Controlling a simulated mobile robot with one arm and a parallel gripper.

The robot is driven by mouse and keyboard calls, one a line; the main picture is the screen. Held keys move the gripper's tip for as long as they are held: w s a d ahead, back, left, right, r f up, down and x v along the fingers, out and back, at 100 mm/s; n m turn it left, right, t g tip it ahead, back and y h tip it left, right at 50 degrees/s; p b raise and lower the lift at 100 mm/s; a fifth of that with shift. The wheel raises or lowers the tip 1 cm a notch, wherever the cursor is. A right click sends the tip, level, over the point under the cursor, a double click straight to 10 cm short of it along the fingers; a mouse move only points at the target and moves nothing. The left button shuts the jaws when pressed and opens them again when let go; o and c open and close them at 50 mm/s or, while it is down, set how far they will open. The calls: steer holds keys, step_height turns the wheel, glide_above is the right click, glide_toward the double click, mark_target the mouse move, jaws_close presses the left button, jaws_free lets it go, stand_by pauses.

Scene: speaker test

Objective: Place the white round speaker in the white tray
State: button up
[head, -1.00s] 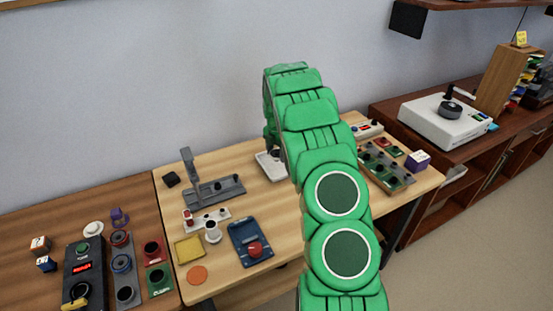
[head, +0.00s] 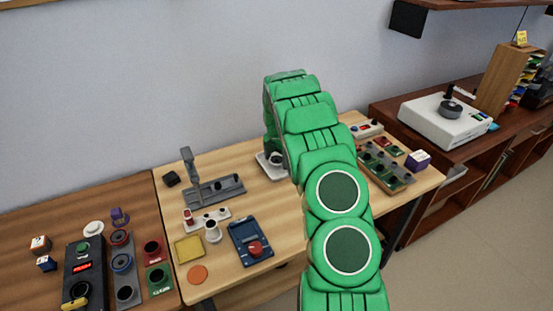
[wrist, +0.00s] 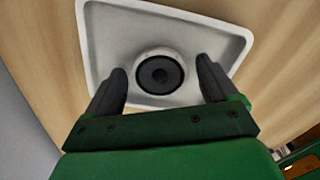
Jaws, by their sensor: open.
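The white round speaker (wrist: 160,73) with its dark cone facing up is inside the white tray (wrist: 105,45) in the wrist view, near the tray's edge closest to my gripper. My gripper (wrist: 161,78) is open, with one dark finger on each side of the speaker and gaps visible between fingers and speaker. In the head view the speaker (head: 277,158) shows in part in the tray (head: 269,174); my green arm hides the rest of the tray and most of the gripper.
Left of the tray stand a grey stand with a post (head: 214,192), a white cup (head: 212,231) and a blue box with a red knob (head: 250,241). A green board with dark knobs (head: 385,168) lies right of my arm. Bare wood surrounds the tray.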

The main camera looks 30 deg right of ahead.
mark_target(277, 160)
step_height(277, 160, up, 12)
steer(key=shift+r, duration=0.15)
stand_by(0.6)
